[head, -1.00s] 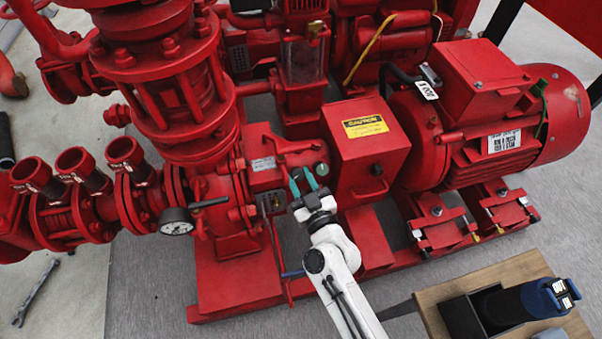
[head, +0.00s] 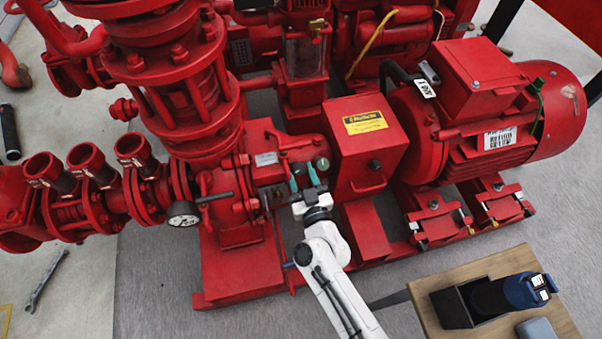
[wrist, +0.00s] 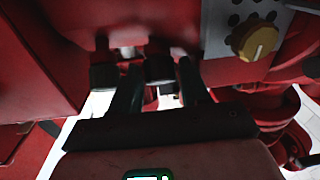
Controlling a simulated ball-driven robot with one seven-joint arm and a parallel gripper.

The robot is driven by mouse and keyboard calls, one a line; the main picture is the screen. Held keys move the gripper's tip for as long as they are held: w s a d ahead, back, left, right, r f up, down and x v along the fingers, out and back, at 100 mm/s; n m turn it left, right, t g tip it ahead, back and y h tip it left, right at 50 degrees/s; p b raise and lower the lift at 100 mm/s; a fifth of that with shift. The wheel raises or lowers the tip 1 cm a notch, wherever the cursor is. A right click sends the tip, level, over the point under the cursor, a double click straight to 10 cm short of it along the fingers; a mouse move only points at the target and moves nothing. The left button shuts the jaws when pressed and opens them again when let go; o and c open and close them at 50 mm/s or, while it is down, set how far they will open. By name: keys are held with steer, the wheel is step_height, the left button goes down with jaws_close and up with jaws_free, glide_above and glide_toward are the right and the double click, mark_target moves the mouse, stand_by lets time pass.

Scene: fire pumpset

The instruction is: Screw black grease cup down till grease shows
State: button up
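My gripper (head: 303,178) reaches up to the red pump housing, just left of the red caution box, in the head view. In the wrist view its two dark fingers (wrist: 160,76) stand apart, with a black cup (wrist: 160,67) between and just beyond them. Gaps show beside this cup, and I see no clear contact. A second black cup (wrist: 103,75) hangs to the left, outside the fingers. I cannot tell which is the grease cup. No grease can be made out. Neither cup is clear in the head view.
A yellow knob (wrist: 255,40) on a pale plate is right of the fingers. The red caution box (head: 366,140) stands close by on the right. A pressure gauge (head: 183,214) sits left. A wooden table (head: 425,308) with a black bin (head: 456,308) is front right.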

steer(key=p+v, duration=0.2)
steer(key=v, duration=0.8)
steer(key=shift+s, duration=0.4)
